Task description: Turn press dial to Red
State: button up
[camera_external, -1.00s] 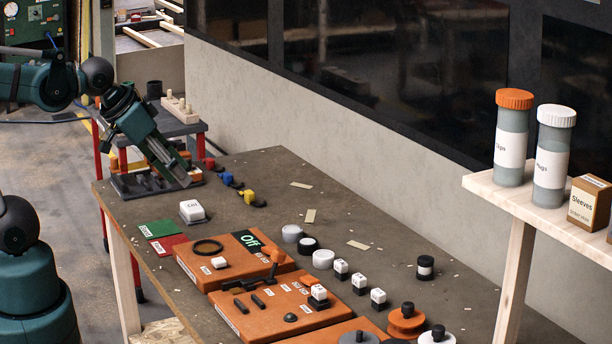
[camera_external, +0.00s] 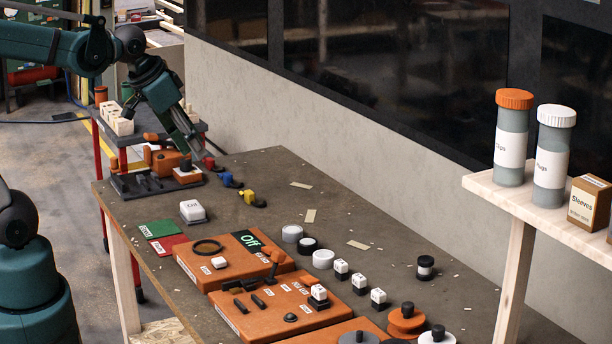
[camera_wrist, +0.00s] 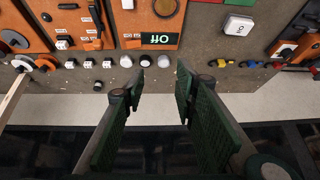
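I cannot tell for sure which part is the press dial. A small orange unit with a dark knob (camera_external: 186,165) stands on a dark base at the table's far left corner; an orange unit with a dark part also shows at the right edge of the wrist view (camera_wrist: 288,50). Any red mark on it is too small to read. My gripper (camera_external: 204,150) hangs near that unit, pointing down and right, and seems to be above the table. In the wrist view my gripper (camera_wrist: 160,80) has its fingers spread with nothing between them.
Red, blue (camera_external: 230,180) and yellow hooked pieces lie close to my gripper. Green (camera_external: 157,228) and red (camera_external: 167,244) mats and a white key block (camera_external: 193,211) lie nearby. Orange panels (camera_external: 235,260) with levers and an "Off" display fill the near table. A wall runs behind.

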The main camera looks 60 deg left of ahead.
jog(key=w+a+r+g+p, duration=0.2)
jog(key=w+a, duration=0.8)
jog(key=a, duration=0.1)
jog(key=n+g+p, duration=0.1)
jog(key=g+p, duration=0.3)
jog(key=p, duration=0.2)
send_near(185, 159)
jog(key=shift+d+f+h, duration=0.25)
jog(key=shift+f+h, duration=0.15)
jog(key=shift+a+f, duration=0.35)
jog(key=shift+f, duration=3.9)
jog(key=shift+c, duration=0.7)
